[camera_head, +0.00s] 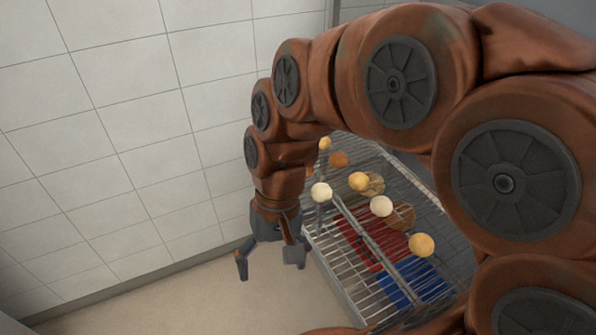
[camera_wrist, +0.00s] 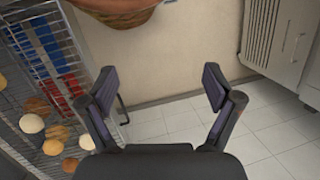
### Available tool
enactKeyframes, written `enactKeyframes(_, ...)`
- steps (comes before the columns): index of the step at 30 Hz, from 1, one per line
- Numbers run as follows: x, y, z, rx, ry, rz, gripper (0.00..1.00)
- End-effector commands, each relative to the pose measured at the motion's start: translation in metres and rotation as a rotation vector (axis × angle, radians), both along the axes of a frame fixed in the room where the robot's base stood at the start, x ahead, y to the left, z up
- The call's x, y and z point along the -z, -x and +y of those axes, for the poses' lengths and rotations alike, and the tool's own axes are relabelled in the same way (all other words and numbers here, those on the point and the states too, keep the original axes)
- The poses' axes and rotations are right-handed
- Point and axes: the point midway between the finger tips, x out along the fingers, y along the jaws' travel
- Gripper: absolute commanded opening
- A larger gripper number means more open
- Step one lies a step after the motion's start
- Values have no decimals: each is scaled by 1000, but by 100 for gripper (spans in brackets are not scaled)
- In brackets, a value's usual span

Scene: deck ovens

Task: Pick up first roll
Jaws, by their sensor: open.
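Several rolls lie on a wire rack (camera_head: 345,292). They include a pale roll (camera_head: 321,192) nearest my gripper, a yellow roll (camera_head: 358,181), another pale roll (camera_head: 381,206), a golden roll (camera_head: 422,244) and a brown roll (camera_head: 339,159). I cannot tell which one is the first roll. My gripper (camera_head: 270,266) is open and empty, to the left of the rack and over the floor in the head view. In the wrist view, my gripper (camera_wrist: 161,90) has its fingers wide apart, and the rolls, such as a white roll (camera_wrist: 32,123), are at the left. My arm hides part of the rack.
Red (camera_head: 362,240) and blue (camera_head: 415,281) items show below the rack's wires. A tiled wall (camera_head: 110,130) stands at the left. The wrist view shows a pale ribbed cabinet (camera_wrist: 282,35) at the upper right. The tiled floor (camera_wrist: 190,127) between is clear.

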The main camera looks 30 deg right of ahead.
Motion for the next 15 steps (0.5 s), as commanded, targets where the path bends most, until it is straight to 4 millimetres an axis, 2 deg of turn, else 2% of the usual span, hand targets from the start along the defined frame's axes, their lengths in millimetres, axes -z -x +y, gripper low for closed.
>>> enactKeyframes(1,5,-12,4,35,-30,11,98)
enactKeyframes(7,6,-56,18,176,-135,43,98)
enactKeyframes(15,11,-118,21,376,-275,97,98)
